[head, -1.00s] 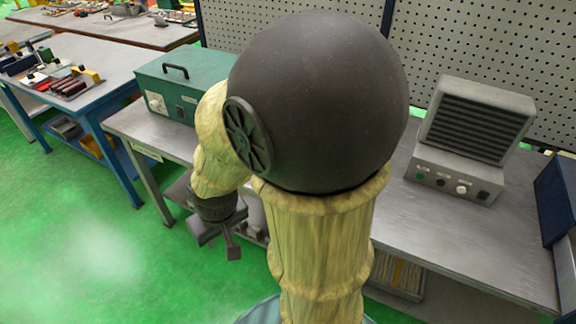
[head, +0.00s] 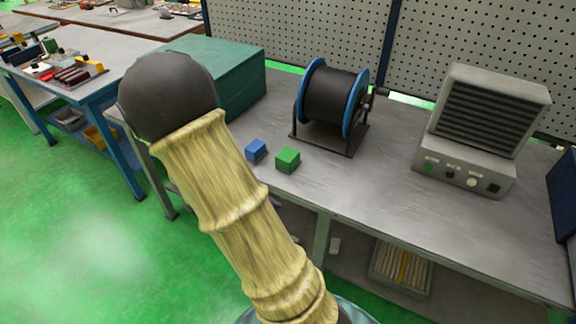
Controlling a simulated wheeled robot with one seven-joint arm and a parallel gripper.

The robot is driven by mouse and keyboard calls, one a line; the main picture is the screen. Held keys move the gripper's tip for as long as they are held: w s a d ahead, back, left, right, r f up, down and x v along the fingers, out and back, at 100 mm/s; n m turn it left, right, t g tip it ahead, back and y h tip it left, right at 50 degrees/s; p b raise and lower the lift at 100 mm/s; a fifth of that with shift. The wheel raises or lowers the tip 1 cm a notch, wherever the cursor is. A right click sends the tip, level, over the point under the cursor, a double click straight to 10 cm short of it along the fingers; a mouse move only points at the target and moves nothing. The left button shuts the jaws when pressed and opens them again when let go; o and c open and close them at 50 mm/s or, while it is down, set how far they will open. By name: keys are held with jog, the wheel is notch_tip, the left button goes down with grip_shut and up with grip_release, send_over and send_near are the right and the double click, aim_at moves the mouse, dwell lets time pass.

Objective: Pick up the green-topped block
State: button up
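A small block with a green top (head: 288,159) sits on the grey metal bench near its front edge, in the head view. A small blue block (head: 256,151) lies just to its left, with a narrow gap between them. My arm rises from the bottom of the picture and leans left, ending in view at a dark round joint. My gripper is not visible; the arm hides whatever lies behind it.
A black spool with blue rims (head: 333,98) stands behind the blocks. A green box (head: 226,82) is at the left, and a grey vented unit (head: 481,130) at the right. The bench top (head: 375,190) is clear between the spool and the unit.

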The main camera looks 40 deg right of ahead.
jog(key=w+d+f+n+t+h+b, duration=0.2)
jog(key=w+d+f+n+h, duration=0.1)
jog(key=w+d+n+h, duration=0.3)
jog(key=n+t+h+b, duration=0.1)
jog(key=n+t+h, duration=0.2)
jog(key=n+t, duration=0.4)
send_near(281, 160)
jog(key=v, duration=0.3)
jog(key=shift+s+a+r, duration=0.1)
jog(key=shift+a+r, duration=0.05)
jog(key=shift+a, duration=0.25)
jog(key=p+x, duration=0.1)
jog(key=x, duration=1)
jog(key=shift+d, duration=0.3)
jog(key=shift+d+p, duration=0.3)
